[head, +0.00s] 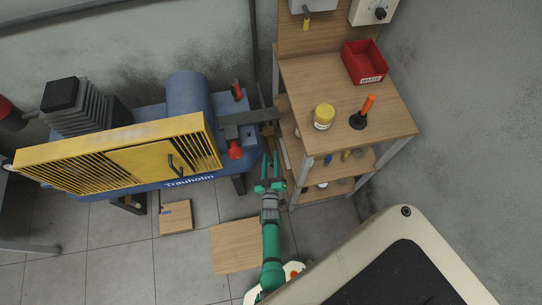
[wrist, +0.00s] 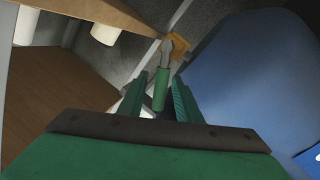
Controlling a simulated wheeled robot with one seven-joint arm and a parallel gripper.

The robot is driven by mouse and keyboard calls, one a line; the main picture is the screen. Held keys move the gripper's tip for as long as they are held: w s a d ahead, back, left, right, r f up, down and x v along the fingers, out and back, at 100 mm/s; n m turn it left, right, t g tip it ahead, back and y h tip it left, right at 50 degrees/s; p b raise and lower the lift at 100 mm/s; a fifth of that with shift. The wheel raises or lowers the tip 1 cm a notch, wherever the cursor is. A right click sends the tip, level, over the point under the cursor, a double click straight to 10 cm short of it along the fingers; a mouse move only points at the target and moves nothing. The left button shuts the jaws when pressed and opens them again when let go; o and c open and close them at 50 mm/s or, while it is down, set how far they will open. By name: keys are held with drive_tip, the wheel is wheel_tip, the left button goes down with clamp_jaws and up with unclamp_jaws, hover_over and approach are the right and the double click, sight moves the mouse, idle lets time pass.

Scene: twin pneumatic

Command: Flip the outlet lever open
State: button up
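In the wrist view a lever with a green handle (wrist: 160,90) and a grey metal neck stands ahead of my gripper, joined to a brass-coloured fitting (wrist: 179,46). I take it for the outlet lever; I cannot pick it out in the head view. My gripper (head: 270,160) reaches into the gap between the blue compressor and the wooden bench. Its two green fingers (wrist: 161,80) are apart, one on each side of the handle in the picture. A gap shows on both sides, and I cannot tell how deep the handle sits between them.
The blue compressor tank (head: 188,95) with its yellow cover (head: 110,152) is on the left, with a red knob (head: 235,150) near my gripper. The wooden bench (head: 300,85) on the right holds a red bin (head: 364,62) and a yellow-lidded jar (head: 324,117).

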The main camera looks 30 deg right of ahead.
drive_tip(key=shift+w+d, duration=0.3)
drive_tip(key=shift+w, duration=0.2)
drive_tip(key=shift+c, duration=0.7)
